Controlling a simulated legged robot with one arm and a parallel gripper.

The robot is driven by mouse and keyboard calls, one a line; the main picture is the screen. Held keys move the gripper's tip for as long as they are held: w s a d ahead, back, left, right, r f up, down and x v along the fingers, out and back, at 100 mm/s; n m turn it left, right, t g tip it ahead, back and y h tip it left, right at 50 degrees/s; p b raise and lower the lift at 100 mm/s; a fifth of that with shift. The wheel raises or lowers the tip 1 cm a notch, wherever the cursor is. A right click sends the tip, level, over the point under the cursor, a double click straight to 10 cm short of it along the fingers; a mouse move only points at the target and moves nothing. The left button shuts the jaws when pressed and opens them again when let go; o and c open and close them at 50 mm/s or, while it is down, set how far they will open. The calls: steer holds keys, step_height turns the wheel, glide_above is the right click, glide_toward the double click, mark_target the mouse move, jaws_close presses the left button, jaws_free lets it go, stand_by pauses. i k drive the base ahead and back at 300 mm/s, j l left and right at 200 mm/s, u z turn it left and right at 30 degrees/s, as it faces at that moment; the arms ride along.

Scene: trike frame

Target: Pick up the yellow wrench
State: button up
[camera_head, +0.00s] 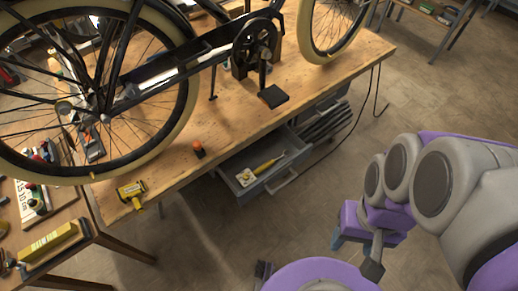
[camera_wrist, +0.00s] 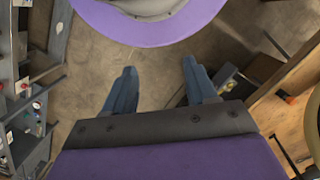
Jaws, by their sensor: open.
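A slim yellow tool (camera_head: 265,166), which looks like the yellow wrench, lies in the open grey drawer (camera_head: 236,187) under the workbench in the head view. My gripper (camera_head: 354,252) is over the floor to the right of the drawer, well apart from the tool. In the wrist view my gripper (camera_wrist: 162,75) has its two blue-grey fingers spread with only floor between them.
The wooden workbench (camera_head: 180,166) carries a bicycle, an orange-topped object (camera_head: 198,149) and a chunky yellow tool (camera_head: 131,194). A side table (camera_head: 75,212) holds a yellow box (camera_head: 47,242). A cable hangs right of the drawer. The floor (camera_head: 320,185) before the bench is mostly clear.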

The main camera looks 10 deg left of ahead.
mark_target(244, 183)
steer(key=j+u, duration=0.1)
steer(key=u, duration=2)
steer(key=i+j+u, duration=0.3)
steer(key=i+u, duration=0.25)
steer(key=i+l+z, duration=0.15)
steer(key=z, duration=2.35)
steer(key=j+z, duration=0.3)
